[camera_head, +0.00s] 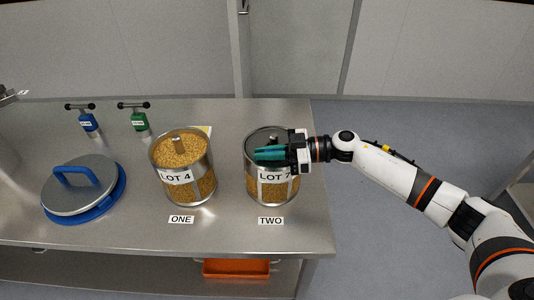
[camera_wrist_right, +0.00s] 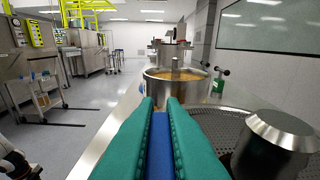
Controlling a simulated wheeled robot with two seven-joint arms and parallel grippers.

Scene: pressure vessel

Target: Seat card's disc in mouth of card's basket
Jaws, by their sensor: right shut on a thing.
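Basket TWO (camera_head: 285,197), a metal basket of grain labelled LOT 7, stands on the bench. A dark grey disc (camera_head: 260,138) shows at its mouth; in the right wrist view the perforated disc (camera_wrist_right: 218,124) lies below the fingers. My right gripper (camera_head: 270,154) is over this mouth, its teal fingers shut on a narrow blue piece that looks like the disc's grip. A metal post with a wide cap (camera_wrist_right: 280,132) stands beside the fingers. The fingers hide part of the rim, so I cannot tell whether the disc is fully level. My left gripper is not seen.
Basket ONE (camera_head: 203,188), labelled LOT 4, stands left, open and full of grain. A partly hidden yellow-and-white card (camera_head: 206,130) is behind it. A blue-handled lid (camera_head: 80,198) lies at left. Blue (camera_head: 88,122) and green (camera_head: 139,121) tools stand behind. An orange bin (camera_head: 236,269) is below.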

